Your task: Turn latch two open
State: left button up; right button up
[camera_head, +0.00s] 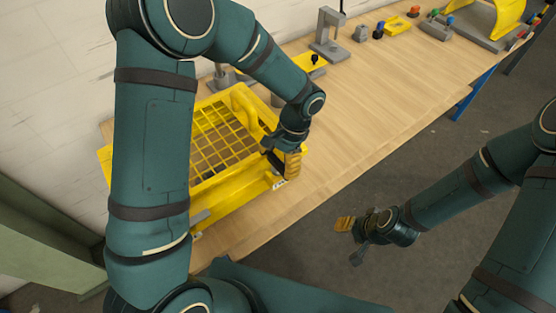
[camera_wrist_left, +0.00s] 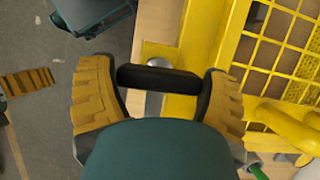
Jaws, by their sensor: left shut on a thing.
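A yellow guard with a mesh top (camera_head: 225,145) stands on the wooden bench. My left gripper (camera_head: 282,164) is at the guard's near right corner, pointing down. In the left wrist view the black latch handle (camera_wrist_left: 158,78) lies across between the two ribbed yellow fingers, touching both, with a silver round part behind it. The left gripper (camera_wrist_left: 158,85) is shut on this handle. Its number cannot be read. A grey lever (camera_head: 200,216) shows on the guard's front left side. My right gripper (camera_head: 352,238) hangs over the floor, open and empty, away from the guard.
The wooden bench (camera_head: 400,95) is largely clear to the right of the guard. A grey stand (camera_head: 328,38), small coloured parts and a yellow arched piece (camera_head: 494,18) stand along its back. A white wall is behind. The floor in front is open.

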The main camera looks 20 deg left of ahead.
pick_arm(q)
jog(key=shift+s+m, duration=0.1)
jog(key=shift+m, duration=0.3)
jog(key=o, duration=1)
jog(key=shift+w+d+r, duration=0.1)
jog(key=shift+w+r, duration=0.15)
jog(key=shift+r, duration=0.25)
jog(key=v, duration=1.1)
jog(key=shift+s, duration=0.3)
jog(key=shift+d, duration=0.1)
